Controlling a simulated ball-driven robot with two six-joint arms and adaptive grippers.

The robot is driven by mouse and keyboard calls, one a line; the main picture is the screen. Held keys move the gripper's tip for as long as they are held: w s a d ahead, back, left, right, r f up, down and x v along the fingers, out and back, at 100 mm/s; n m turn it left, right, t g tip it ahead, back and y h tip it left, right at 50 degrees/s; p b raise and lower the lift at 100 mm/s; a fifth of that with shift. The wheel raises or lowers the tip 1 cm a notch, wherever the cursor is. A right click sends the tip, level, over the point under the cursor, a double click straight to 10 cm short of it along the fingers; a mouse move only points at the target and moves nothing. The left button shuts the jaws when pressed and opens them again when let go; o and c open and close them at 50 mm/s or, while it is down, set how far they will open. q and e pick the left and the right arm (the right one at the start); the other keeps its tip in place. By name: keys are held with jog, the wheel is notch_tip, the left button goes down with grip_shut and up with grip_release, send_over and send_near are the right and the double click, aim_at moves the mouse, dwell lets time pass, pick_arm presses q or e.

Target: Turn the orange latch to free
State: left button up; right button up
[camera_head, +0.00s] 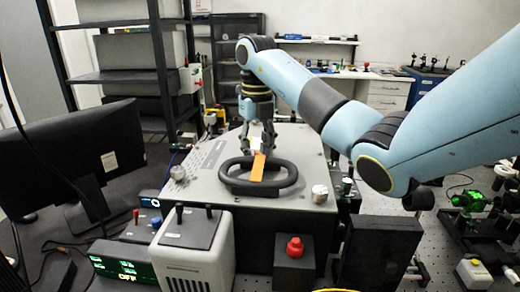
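The orange latch (257,170) is a flat orange strip over the black oval ring handle (233,184) on top of the grey instrument box (215,155). My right gripper (260,150) points down just behind the latch's far end. Its dark fingers are small here, and I cannot tell whether they touch or grip the latch. My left gripper is not in view.
A round metal knob (319,193) stands right of the ring and another (178,173) left of it. In front are a grey unit (195,245) and a red button (294,247). A monitor (65,155) stands left, and optics (468,200) stand right.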

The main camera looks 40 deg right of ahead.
jog(key=shift+a+r, duration=0.1)
jog(key=c, duration=0.3)
jog(key=shift+s, duration=0.1)
grip_shut()
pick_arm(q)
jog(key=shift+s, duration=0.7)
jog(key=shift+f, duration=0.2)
pick_arm(e)
jog(key=n+b, duration=0.1)
jog(key=n, duration=0.1)
jog(key=shift+n, duration=0.3)
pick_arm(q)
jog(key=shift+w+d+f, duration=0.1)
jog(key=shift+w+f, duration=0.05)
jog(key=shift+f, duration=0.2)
pick_arm(e)
jog(key=n, duration=0.3)
jog(key=shift+a, duration=0.25)
jog(key=shift+o, duration=1.5)
grip_release()
